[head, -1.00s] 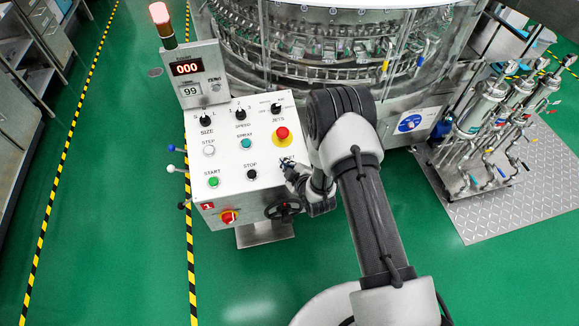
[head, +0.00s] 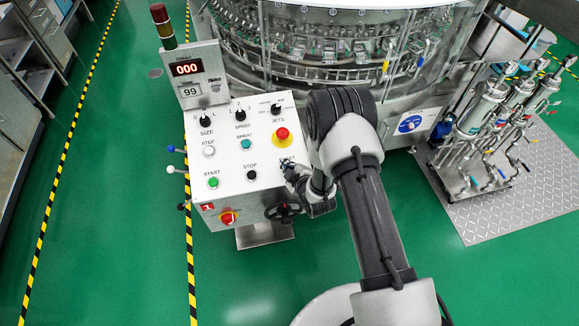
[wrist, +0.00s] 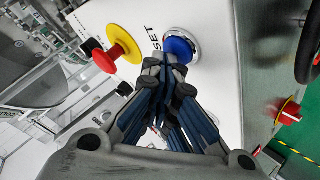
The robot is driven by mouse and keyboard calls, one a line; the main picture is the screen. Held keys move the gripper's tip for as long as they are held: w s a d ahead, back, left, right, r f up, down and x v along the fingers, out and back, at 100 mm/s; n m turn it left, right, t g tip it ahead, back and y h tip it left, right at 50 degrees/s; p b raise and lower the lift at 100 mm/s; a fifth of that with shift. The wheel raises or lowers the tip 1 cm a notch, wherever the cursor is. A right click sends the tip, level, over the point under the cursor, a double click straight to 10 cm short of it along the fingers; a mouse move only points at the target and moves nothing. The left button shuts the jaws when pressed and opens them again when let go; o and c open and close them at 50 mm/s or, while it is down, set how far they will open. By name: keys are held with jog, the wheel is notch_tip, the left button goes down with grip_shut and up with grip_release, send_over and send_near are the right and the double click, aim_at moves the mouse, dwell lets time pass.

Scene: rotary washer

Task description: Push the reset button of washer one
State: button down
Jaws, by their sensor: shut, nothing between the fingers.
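Washer one's white control panel (head: 228,138), with a red "1" label (head: 207,207), stands in front of the round washer (head: 345,50). The blue reset button (wrist: 182,45) sits in a metal ring beside lettering of which "SET" shows in the wrist view. My gripper (wrist: 166,62) is shut and empty. Its fingertips overlap the lower left edge of the blue button; I cannot tell whether they press it. In the head view my gripper (head: 290,168) is at the panel's right edge and hides the button.
A red emergency knob on a yellow base (head: 282,136) is close above my gripper; it also shows in the wrist view (wrist: 108,58). A black handwheel (head: 284,212) and red-yellow switch (head: 229,218) are on the panel's front. The stack light (head: 160,14) is unlit.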

jog(key=shift+s+r, duration=0.15)
jog(key=shift+r, duration=0.45)
jog(key=shift+r+p, duration=0.1)
jog(key=shift+p, duration=0.2)
jog(key=r+p, duration=0.1)
jog(key=s+r+p, duration=0.1)
jog(key=r, duration=0.1)
jog(key=r+p, duration=0.1)
jog(key=shift+s+d+r, duration=0.15)
jog(key=shift+d+r, duration=0.1)
jog(key=shift+r, duration=0.05)
jog(key=shift+r, duration=0.1)
